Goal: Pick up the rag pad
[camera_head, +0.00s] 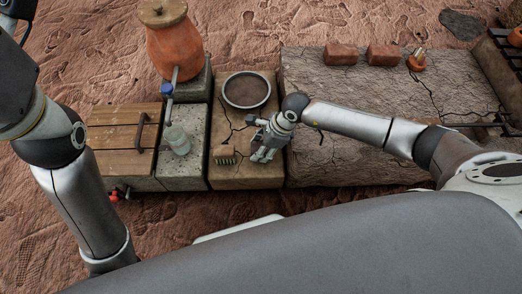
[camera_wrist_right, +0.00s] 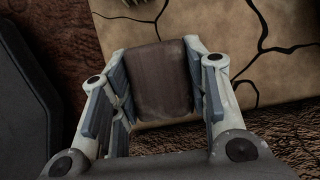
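The rag pad (camera_wrist_right: 162,80), a dark brown block with rounded edges, sits between the two fingers of my right gripper (camera_wrist_right: 160,85) in the right wrist view. The fingers lie close along both its sides and appear shut on it. The pad overlaps the front edge of the cracked tan slab below; whether it is clear of the slab I cannot tell. In the head view my right gripper (camera_head: 264,155) points down at the slab's front part and hides the pad. My left arm shows at the left, but its gripper is out of view.
A bristle brush (camera_head: 226,158) lies just left of my right gripper on the slab (camera_head: 222,182). The wide cracked surface (camera_head: 335,95) at right is mostly clear.

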